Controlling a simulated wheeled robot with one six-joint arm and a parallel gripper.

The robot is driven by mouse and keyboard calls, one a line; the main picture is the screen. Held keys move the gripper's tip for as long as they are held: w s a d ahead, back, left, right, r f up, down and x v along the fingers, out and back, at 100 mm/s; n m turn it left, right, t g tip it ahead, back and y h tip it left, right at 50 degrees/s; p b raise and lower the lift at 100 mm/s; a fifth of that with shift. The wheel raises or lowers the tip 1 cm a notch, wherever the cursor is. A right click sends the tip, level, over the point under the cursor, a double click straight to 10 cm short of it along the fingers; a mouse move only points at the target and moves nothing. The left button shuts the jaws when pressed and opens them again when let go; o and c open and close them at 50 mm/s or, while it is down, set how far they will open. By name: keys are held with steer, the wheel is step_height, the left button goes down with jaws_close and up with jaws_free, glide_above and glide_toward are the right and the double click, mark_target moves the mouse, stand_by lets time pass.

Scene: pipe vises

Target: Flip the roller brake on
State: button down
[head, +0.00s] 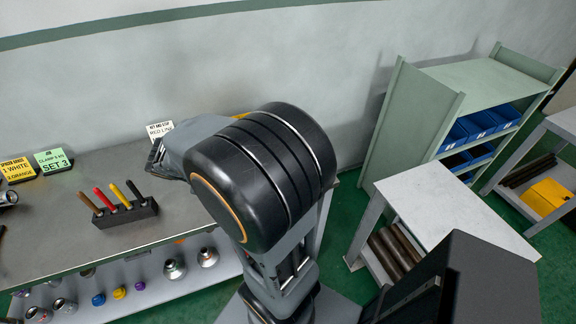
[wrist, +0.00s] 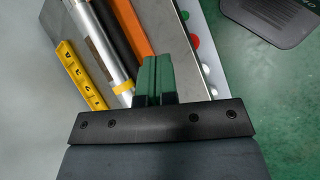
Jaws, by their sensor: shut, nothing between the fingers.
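My gripper (wrist: 155,62) shows in the wrist view with its two green fingers side by side, shut and empty. Just left of the fingers lies a silver pipe (wrist: 103,48) with a yellow band (wrist: 124,87) near its lower end. A black bar and an orange bar (wrist: 134,30) lie beside the pipe, behind the fingertips. I cannot pick out the roller brake or its lever in either view. In the head view my arm's big black joint covers the gripper and that part of the bench.
The grey bench (head: 60,240) carries a block of colored markers (head: 125,212) and small signs (head: 53,161). Cans stand on the bench's lower shelf. A white table (head: 450,210) and a green shelf with blue bins (head: 480,122) stand right.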

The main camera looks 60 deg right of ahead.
steer(key=w+d+f+n+g+h+b, duration=0.1)
steer(key=d+f+n+h, duration=0.4)
steer(key=d, duration=0.6)
steer(key=shift+w+d+f+n+g+b, duration=0.35)
steer(key=shift+f+n+g+b, duration=0.35)
steer(key=shift+f+n+g, duration=0.4)
steer(key=shift+r, duration=0.15)
steer(key=shift+m, duration=0.3)
steer(key=x, duration=1)
steer(key=shift+s+d+r, duration=0.1)
steer(key=shift+s+d, duration=0.1)
steer(key=shift+s, duration=0.1)
steer(key=shift+s+d+r+p, duration=0.2)
steer(key=shift+s+d+p, duration=0.15)
steer(key=shift+d, duration=0.45)
steer(key=shift+s+d+r+p, duration=0.25)
steer(key=shift+s+d, duration=0.15)
steer(key=shift+d, duration=0.45)
steer(key=shift+s+d+r+p, duration=0.15)
steer(key=shift+r+p, duration=0.1)
steer(key=shift+p, duration=0.25)
